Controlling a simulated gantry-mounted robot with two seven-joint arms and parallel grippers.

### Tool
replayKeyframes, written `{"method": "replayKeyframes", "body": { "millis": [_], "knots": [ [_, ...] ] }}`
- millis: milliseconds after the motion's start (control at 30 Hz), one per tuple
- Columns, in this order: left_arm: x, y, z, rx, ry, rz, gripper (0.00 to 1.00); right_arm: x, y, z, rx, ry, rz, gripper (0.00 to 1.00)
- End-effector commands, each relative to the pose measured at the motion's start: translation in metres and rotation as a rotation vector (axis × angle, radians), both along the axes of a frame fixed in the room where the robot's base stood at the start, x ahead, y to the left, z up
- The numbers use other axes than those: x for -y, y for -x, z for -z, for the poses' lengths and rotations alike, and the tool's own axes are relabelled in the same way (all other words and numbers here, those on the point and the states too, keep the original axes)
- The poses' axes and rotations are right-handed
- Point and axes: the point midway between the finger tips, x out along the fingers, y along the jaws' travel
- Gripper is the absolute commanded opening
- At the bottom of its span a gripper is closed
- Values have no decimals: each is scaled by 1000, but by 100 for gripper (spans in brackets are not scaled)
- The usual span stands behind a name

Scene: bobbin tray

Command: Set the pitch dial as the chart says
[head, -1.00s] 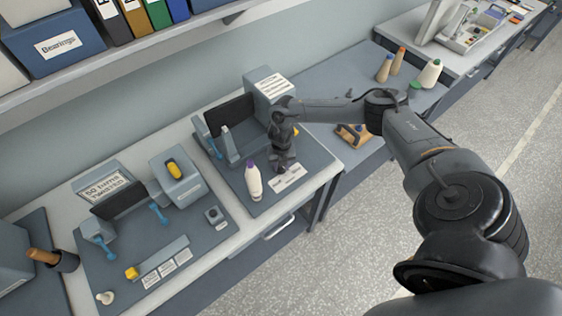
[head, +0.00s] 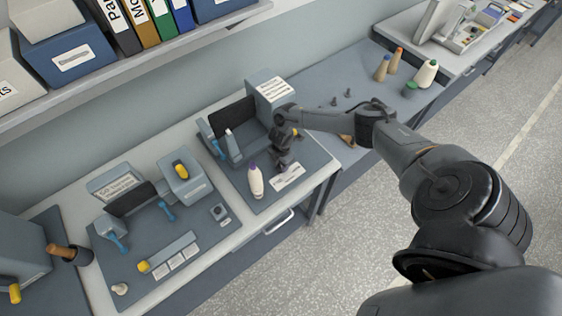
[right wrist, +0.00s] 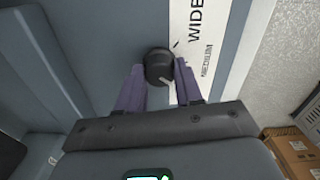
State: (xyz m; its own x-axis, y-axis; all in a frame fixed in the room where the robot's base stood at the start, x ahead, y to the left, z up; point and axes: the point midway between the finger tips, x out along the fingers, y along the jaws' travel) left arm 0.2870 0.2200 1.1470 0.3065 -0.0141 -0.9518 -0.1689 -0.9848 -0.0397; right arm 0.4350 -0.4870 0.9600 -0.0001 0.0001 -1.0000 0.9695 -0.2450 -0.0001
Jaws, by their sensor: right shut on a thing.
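The pitch dial (right wrist: 159,66) is a small round black knob on a blue-grey panel, with a pale pointer line near its lower right edge. A white label strip (right wrist: 196,52) beside it reads WIDE and MEDIUM; its lower part is hidden by a finger. My right gripper (right wrist: 160,76) is shut on the dial, one purple finger on each side. In the head view, my right gripper (head: 285,163) is at the front right of the rear machine and hides the dial. A lettered white card (head: 272,88) is on that machine's box, too small to read. My left gripper is out of view.
A white cone with a purple tip (head: 255,182) stands just left of my right gripper. Another machine board (head: 150,235) lies to the left. Cones (head: 427,73) stand at the back right. A shelf with binders (head: 140,70) overhangs the bench.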

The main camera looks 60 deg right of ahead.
Motion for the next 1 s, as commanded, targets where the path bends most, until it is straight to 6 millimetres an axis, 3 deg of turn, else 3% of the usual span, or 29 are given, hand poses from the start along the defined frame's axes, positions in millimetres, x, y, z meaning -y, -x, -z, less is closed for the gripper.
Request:
{"method": "replayKeyframes", "body": {
  "millis": [400,967,1000],
  "knots": [
    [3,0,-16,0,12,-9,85,0,0,-2,-1,0,201,5],
    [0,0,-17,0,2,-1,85,0,0,-1,-1,-1,230,5],
    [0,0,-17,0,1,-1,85,0,0,-1,-1,-1,230,40]
  ]
}}
